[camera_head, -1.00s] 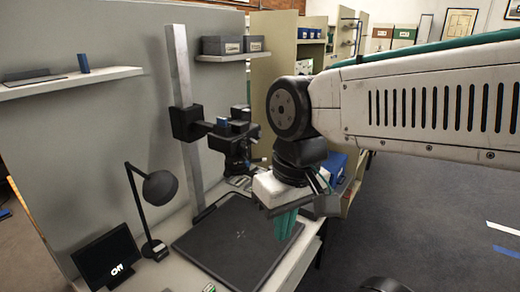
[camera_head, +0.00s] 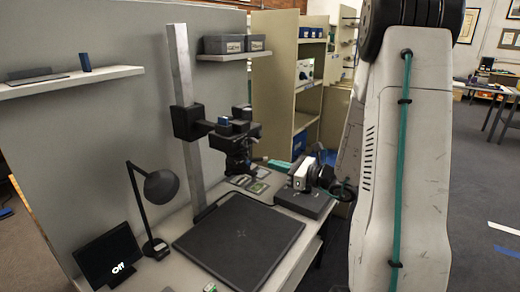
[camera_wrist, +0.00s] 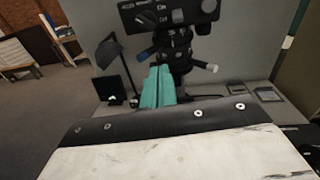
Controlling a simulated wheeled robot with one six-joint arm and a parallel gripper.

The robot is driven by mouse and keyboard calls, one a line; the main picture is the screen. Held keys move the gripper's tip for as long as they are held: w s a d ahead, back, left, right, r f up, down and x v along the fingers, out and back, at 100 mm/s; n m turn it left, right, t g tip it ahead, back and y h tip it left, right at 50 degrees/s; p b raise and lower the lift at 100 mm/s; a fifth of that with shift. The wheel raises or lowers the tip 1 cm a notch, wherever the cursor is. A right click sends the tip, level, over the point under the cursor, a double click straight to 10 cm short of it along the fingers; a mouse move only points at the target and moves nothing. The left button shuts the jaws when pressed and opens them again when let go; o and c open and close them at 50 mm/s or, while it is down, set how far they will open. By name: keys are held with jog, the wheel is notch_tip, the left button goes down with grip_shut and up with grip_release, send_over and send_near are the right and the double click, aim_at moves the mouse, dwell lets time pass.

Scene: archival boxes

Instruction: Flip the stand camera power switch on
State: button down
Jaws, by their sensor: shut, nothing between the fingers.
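The stand camera (camera_head: 237,150) is a black unit with a lens, mounted on a pale upright column (camera_head: 183,110). In the wrist view its dark body (camera_wrist: 170,14) fills the top, with small white markings and a round knob; I cannot tell which part is the power switch. My gripper (camera_head: 268,162) is beside the camera's lower right in the head view. Its teal fingers (camera_wrist: 158,72) are shut and empty in the wrist view, below the camera body and in front of its lower parts. Contact cannot be told. A small screen (camera_head: 107,258) reads "Off".
A black baseboard (camera_head: 238,240) lies on the table under the camera. A desk lamp (camera_head: 160,188) stands left of it. Small cards (camera_head: 258,187) lie behind the board. A wall shelf (camera_head: 70,82) is at left; a cabinet (camera_head: 275,100) stands behind. Floor at right is open.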

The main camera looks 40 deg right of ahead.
aim_at(255, 141)
jog(key=d+m, duration=0.1)
jog(key=d+f+t+h, duration=0.1)
jog(key=d, duration=0.1)
jog(key=shift+f+m+h, duration=0.1)
jog(key=shift+m+h, duration=0.2)
jog(key=shift+m, duration=0.1)
jog(key=x, duration=1)
jog(key=shift+s+d+r, duration=0.1)
jog(key=shift+s+r, duration=0.2)
jog(key=shift+r, duration=0.6)
jog(key=shift+s+d+r, duration=0.1)
jog(key=shift+s+r, duration=0.2)
jog(key=shift+r, duration=0.65)
